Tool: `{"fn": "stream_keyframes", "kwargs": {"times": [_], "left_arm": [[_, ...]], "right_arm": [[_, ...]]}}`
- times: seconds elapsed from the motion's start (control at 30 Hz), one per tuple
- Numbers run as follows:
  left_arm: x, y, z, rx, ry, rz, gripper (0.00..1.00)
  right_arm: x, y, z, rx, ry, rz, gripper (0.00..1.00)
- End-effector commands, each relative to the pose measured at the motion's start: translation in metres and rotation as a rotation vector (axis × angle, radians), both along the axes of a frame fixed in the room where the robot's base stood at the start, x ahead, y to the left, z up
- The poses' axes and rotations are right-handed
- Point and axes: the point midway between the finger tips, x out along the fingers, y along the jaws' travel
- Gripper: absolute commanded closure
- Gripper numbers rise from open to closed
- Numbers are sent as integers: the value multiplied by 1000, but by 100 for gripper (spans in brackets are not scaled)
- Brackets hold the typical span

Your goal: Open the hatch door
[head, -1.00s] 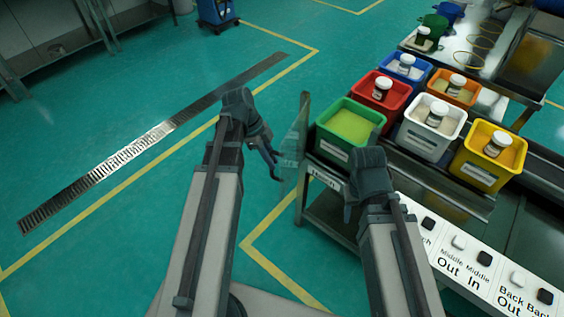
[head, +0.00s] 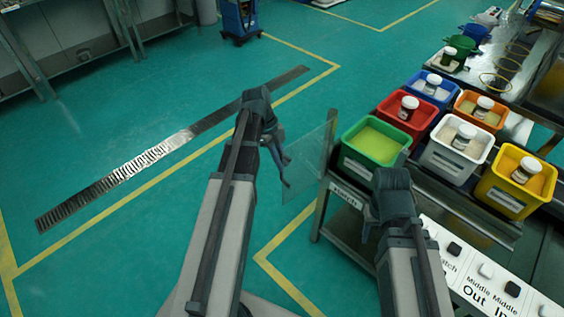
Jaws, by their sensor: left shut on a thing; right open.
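The hatch door (head: 312,160) is a thin, see-through panel at the left end of the machine, below and left of the green bin. It stands swung out from the frame over the floor. My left gripper (head: 286,172) is shut at the panel's outer left edge, holding it there. The exact grip point is small and partly hidden by the fingers. My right gripper (head: 366,236) is open, near the machine's front left side, in front of the shelf below the green bin. Its fingers are mostly hidden behind its own wrist.
A green bin (head: 366,162), a red bin (head: 422,122), a white bin (head: 459,163) and a yellow bin (head: 500,197) stand on the machine's rack. A labelled button panel (head: 470,285) is at lower right.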

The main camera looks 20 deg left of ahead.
Motion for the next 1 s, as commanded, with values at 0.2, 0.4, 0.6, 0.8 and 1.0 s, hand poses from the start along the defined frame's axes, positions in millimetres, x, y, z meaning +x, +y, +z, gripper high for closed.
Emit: {"fn": "stream_keyframes", "kwargs": {"times": [0.2,0.4,0.6,0.8,1.0], "left_arm": [[0,0,0,0,0,1,100],[0,0,0,0,0,1,53],[0,0,0,0,-1,1,53],[1,1,4,0,-1,1,53],[2,6,19,0,-1,1,53]], "right_arm": [[0,0,0,0,0,0,50],[0,0,0,0,0,0,50],[0,0,0,0,0,0,50],[0,0,4,0,0,0,50],[0,0,19,0,0,0,50]]}}
